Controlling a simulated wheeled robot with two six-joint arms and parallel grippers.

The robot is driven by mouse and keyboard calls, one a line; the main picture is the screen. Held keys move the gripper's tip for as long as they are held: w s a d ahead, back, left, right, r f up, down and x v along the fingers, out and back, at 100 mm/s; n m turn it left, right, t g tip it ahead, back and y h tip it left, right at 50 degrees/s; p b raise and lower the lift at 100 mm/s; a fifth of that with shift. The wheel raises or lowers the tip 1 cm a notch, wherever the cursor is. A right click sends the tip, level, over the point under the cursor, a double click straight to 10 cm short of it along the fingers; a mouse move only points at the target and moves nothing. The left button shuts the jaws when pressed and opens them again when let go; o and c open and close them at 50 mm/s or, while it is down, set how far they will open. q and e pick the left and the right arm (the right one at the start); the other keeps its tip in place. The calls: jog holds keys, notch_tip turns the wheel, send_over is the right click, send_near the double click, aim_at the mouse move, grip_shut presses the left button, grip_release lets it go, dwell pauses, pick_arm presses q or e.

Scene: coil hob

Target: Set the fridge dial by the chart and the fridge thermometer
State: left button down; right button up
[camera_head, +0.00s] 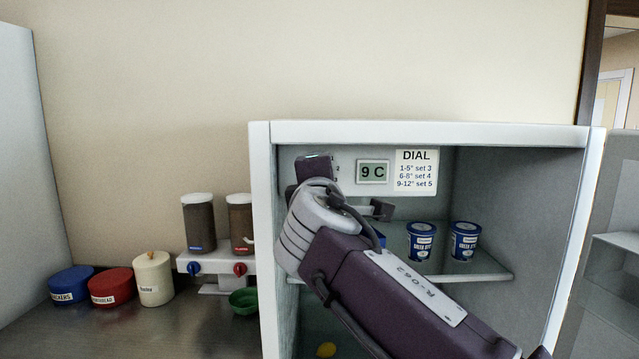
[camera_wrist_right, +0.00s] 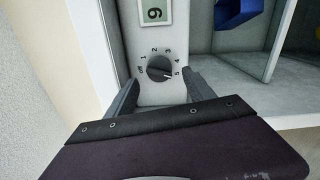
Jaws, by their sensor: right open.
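The fridge thermometer (camera_head: 373,172) reads 9 C on the panel inside the fridge. The chart (camera_head: 416,170) beside it is headed DIAL and reads 1-5° set 3, 6-8° set 4, 9-12° set 5. The dark round dial (camera_wrist_right: 159,68) shows in the right wrist view, ringed by off and 1 to 5. Its pale mark points to the lower right, seemingly at 5. My right gripper (camera_wrist_right: 161,93) is open, its fingers apart on either side just below the dial, holding nothing. In the head view my right arm hides the dial. My left gripper is not in view.
Two blue tubs (camera_head: 421,241) (camera_head: 464,240) stand on the fridge shelf (camera_head: 490,274). A yellow item (camera_head: 326,349) lies lower down. The open fridge door (camera_head: 612,250) is at right. Lidded jars and a dispenser (camera_head: 215,263) stand on the counter at left.

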jog(key=s+b, duration=0.1)
jog(key=s, duration=0.4)
jog(key=shift+s, duration=0.35)
